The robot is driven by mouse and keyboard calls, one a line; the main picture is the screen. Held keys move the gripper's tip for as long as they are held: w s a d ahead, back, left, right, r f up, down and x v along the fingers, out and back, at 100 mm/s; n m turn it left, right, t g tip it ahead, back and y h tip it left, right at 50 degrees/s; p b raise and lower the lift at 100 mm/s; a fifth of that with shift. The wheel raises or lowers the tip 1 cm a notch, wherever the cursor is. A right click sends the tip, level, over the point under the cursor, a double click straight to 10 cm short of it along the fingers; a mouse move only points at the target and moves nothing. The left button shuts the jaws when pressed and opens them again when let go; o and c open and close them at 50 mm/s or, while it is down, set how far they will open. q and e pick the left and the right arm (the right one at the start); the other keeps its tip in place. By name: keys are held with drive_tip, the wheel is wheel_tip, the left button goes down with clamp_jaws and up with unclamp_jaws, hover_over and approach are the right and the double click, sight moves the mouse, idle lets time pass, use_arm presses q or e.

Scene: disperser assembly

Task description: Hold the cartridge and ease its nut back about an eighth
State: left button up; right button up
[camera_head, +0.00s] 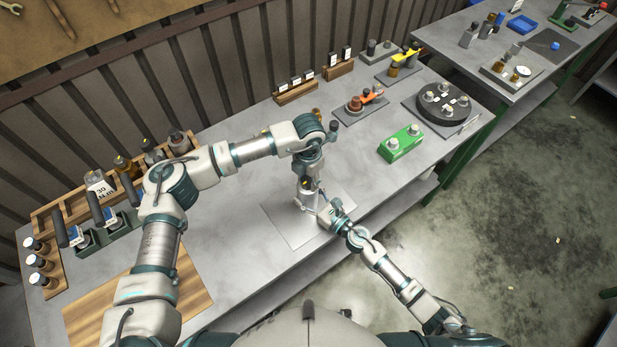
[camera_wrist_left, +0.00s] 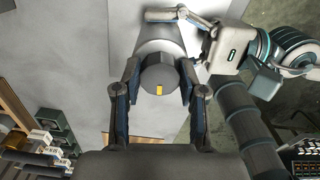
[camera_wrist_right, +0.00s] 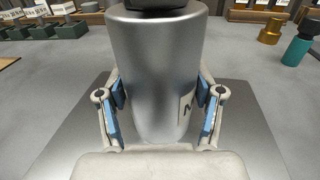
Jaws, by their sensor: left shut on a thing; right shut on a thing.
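The cartridge is a silver metal cylinder (camera_wrist_right: 155,75) standing upright on a thin grey plate (camera_head: 285,222) in the middle of the bench. Its dark nut (camera_wrist_left: 158,80) with a yellow mark sits on top; in the left wrist view the mark points toward the bottom of the picture. My left gripper (camera_wrist_left: 158,92) comes from above and is shut on the nut, one finger on each side. My right gripper (camera_wrist_right: 160,100) is shut around the cartridge body from the side, its blue pads against the metal. In the head view the left gripper (camera_head: 308,188) partly hides the nut.
A green box (camera_head: 401,143) with white knobs stands to the right along the bench. A black round turntable (camera_head: 442,102) and small plates with orange and yellow parts lie beyond it. Wooden racks with bottles (camera_head: 110,180) and a wooden board (camera_head: 190,290) are at left.

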sight(309, 180)
use_arm(q)
drive_tip(key=shift+d+n, duration=0.1)
drive_tip(key=shift+n, duration=0.3)
drive_tip(key=o, duration=1.2)
drive_tip(key=shift+c, duration=0.2)
wheel_tip(309, 180, up, 12)
drive_tip(key=shift+f, duration=0.1)
use_arm(e)
drive_tip(key=o, duration=1.7)
